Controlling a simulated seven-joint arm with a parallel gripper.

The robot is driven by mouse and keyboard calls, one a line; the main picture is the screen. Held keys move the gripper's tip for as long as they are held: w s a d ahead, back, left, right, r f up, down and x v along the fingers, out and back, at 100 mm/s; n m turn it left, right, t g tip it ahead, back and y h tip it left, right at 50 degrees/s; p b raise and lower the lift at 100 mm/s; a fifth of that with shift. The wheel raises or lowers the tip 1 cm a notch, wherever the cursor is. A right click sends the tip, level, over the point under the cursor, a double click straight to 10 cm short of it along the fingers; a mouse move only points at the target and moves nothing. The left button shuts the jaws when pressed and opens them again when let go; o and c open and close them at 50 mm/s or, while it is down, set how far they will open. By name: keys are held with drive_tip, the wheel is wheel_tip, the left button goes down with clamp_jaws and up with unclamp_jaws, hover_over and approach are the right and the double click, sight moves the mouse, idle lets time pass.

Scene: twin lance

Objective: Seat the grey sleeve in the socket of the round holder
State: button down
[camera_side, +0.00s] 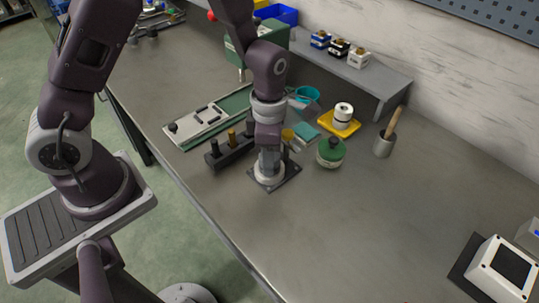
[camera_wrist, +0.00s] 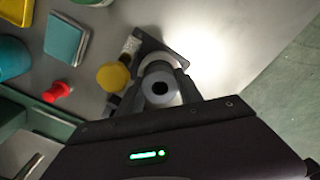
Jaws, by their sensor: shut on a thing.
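My gripper (camera_side: 269,160) points down over the round holder and is shut on the grey sleeve. In the wrist view, the grey sleeve (camera_wrist: 161,88) shows end-on as a ring with a dark bore, between the two fingers. The round holder (camera_side: 267,179) is a light ring on a dark square plate (camera_side: 287,184). Its pale rim (camera_wrist: 155,59) shows just past the sleeve in the wrist view. The sleeve's lower end and the socket are hidden, so I cannot tell whether the sleeve is inside the socket or just above it.
A black rack (camera_side: 230,153) with several pegs stands left of the holder. A yellow knob (camera_wrist: 113,77) is close beside the holder. A green round container (camera_side: 331,153) and a grey cup with a brush (camera_side: 384,144) stand to the right. The front bench is clear.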

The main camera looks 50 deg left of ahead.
drive_tip(key=shift+f, duration=0.1)
drive_tip(key=c, duration=0.8)
unclamp_jaws()
wheel_tip(320, 180, up, 12)
drive_tip(key=s+a+r+m+t, duration=0.2)
drive_tip(key=s+r+m, duration=0.4)
drive_tip(key=m, duration=0.7)
drive_tip(key=s+a+r+m+t, duration=0.3)
drive_tip(key=s+r+m, duration=0.3)
drive_tip(key=s+m, duration=0.5)
drive_tip(key=m, duration=0.3)
drive_tip(key=shift+s+a+r+t, duration=0.15)
drive_tip(key=shift+s+a+t, duration=0.05)
drive_tip(key=shift+t, duration=0.1)
